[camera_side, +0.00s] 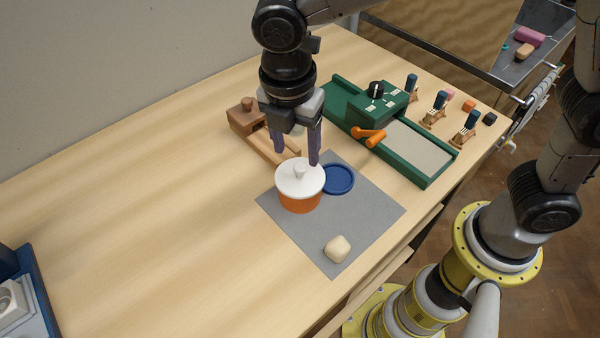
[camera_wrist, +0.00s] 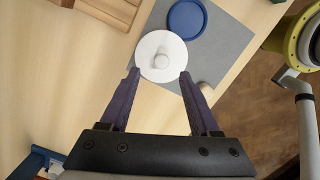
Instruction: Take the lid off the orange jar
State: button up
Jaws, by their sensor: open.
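The orange jar (camera_side: 299,205) stands upright on a grey mat (camera_side: 365,220). Its white lid (camera_side: 291,182) is on top and has a small round knob (camera_side: 300,170) in the middle. In the wrist view the lid (camera_wrist: 152,66) hides the jar, and the knob (camera_wrist: 161,61) lies just beyond my fingertips. My gripper (camera_side: 297,160) is open, pointing down, with its purple fingers close above the lid. It is empty; in the wrist view the fingertips (camera_wrist: 160,74) lie on either side of the lid's near part. I cannot tell whether a finger touches the lid.
A blue round dish (camera_side: 338,179) lies on the mat right behind the jar. A cream block (camera_side: 337,249) sits at the mat's front. A brown wooden piece (camera_side: 247,118) and a green device with an orange handle (camera_side: 368,136) stand behind.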

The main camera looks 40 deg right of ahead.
aim_at(300, 166)
jog(key=shift+d+f, duration=0.25)
jog(key=shift+f, duration=0.9)
jog(key=shift+d+f, duration=0.25)
jog(key=shift+f, duration=0.9)
grip_shut()
